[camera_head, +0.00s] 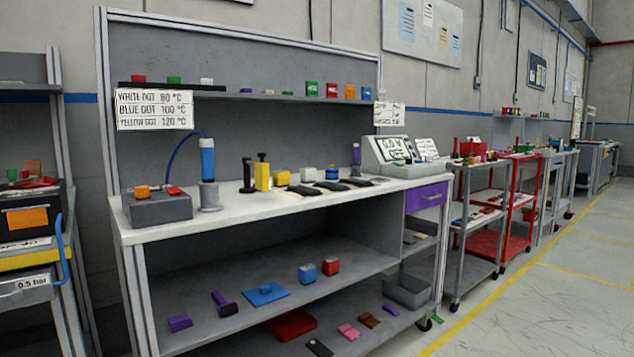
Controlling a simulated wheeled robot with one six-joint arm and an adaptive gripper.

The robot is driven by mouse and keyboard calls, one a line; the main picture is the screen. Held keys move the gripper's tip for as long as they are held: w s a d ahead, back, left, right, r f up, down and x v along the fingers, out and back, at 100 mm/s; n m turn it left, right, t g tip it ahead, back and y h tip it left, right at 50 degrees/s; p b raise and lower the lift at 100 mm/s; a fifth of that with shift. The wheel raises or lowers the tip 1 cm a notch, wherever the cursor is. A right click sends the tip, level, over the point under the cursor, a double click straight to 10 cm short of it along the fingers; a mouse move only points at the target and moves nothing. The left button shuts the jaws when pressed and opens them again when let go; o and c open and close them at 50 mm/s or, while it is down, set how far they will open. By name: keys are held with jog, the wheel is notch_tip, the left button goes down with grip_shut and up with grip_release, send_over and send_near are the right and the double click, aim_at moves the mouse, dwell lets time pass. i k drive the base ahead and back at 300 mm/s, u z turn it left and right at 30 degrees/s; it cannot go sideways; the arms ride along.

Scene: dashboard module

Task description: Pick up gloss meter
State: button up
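No object can be told for certain as the gloss meter; several small box-shaped devices are too small to identify. On the workbench top (240,222) stand a yellow block device (262,175), a smaller yellow block (281,178), a pale block (308,174) and a blue-and-white block (332,173). Dark flat pieces (328,186) lie in front of them. My gripper is not in view.
A blue-handled tool (207,160) stands upright beside a grey box (157,208). A display unit (389,153) sits at the bench's right end, above a purple drawer (427,197). The floor (545,300) at right is clear.

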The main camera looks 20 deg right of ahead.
aim_at(307, 174)
jog(key=u, duration=0.1)
jog(key=k, duration=0.45)
jog(key=z, duration=1.3)
jog(key=i, duration=0.85)
jog(key=z, duration=0.6)
jog(key=i, duration=1)
jog(key=u, duration=1.05)
jog(key=i, duration=0.7)
jog(key=u, duration=0.75)
